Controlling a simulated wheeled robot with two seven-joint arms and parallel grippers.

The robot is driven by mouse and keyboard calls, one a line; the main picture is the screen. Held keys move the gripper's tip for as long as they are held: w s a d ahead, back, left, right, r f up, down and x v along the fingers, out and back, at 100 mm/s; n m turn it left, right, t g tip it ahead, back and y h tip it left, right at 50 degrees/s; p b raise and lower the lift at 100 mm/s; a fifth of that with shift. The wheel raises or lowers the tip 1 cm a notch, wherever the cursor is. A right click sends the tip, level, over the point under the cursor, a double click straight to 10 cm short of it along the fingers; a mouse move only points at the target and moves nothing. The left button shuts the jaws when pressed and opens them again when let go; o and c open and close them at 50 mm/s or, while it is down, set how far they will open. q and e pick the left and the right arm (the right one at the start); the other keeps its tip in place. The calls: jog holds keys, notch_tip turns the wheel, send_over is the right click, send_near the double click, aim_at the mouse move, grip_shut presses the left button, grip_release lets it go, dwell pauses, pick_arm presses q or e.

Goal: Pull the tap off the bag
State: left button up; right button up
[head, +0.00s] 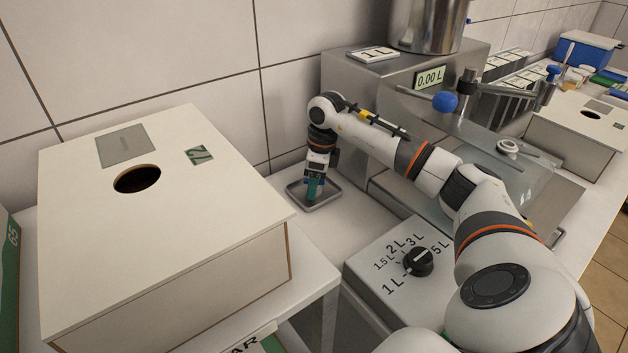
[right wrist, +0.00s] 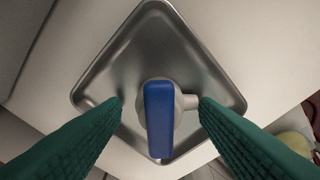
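A tap with a blue handle (right wrist: 158,118) and a pale grey body lies in a small square metal tray (right wrist: 190,35), and the tray also shows in the head view (head: 330,200). My right gripper (head: 315,193) points down over this tray. In the right wrist view its two green fingers (right wrist: 160,103) stand on either side of the tap. There is a clear gap on the left; the right fingertip is close to the tap's body. A clear bag (head: 520,178) with a white round spout (head: 508,147) lies by the filling machine, apart from the tap. My left gripper is not in view.
The steel filling machine (head: 345,75) reads 0.00 L and has a blue-knobbed lever (head: 445,101). A dial box (head: 418,262) stands in front. A large pale box (head: 165,240) with a round hole fills the left. Another holed box (head: 575,140) stands at right.

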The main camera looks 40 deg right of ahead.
jog(key=shift+r, duration=0.15)
notch_tip(320, 180, up, 12)
jog(key=s+d+f, duration=0.1)
notch_tip(320, 180, up, 9)
jog(key=p, duration=0.8)
send_over(321, 181)
jog(key=shift+f, duration=0.15)
jog(key=shift+d+f+b, duration=0.1)
jog(key=shift+b, duration=0.2)
